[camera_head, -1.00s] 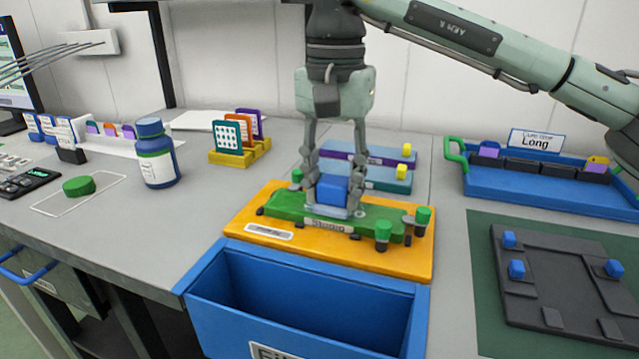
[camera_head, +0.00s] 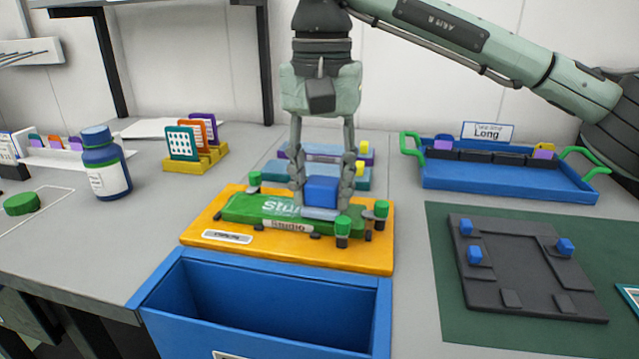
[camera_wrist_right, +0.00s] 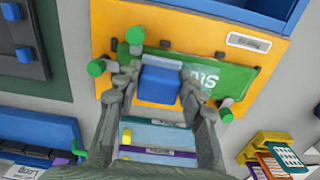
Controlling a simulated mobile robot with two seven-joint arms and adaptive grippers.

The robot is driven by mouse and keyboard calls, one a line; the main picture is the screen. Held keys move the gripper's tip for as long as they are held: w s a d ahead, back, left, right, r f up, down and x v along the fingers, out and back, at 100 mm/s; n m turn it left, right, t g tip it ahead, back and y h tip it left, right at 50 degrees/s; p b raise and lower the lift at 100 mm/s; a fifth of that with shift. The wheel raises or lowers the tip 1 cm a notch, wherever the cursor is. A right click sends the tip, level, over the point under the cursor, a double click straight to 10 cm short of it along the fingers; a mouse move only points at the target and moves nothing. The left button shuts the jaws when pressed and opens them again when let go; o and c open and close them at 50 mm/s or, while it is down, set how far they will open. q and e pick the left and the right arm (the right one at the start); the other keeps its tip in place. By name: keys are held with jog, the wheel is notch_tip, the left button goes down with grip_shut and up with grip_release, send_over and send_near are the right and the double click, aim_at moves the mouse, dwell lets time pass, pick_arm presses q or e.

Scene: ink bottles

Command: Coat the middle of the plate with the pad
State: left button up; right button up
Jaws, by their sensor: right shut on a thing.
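The green plate (camera_head: 245,208) lies on an orange board (camera_head: 215,240), with green-capped posts around it. My left gripper is not in view.
A blue open bin (camera_head: 260,310) stands in front of the board. At left are a blue bottle (camera_head: 105,165) and a green disc (camera_head: 22,203). A card rack (camera_head: 190,160) stands behind left. At right are a blue tray (camera_head: 500,182) and a dark frame (camera_head: 520,270) on a green mat.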

aim_at(321, 183)
notch_tip(321, 183, up, 6)
jog(key=p, duration=0.4)
jog(key=shift+f, duration=0.15)
jog(key=shift+r, duration=0.2)
jog(key=shift+r+p, duration=0.9)
jog(key=shift+r, duration=0.6)
jog(key=shift+f, duration=0.1)
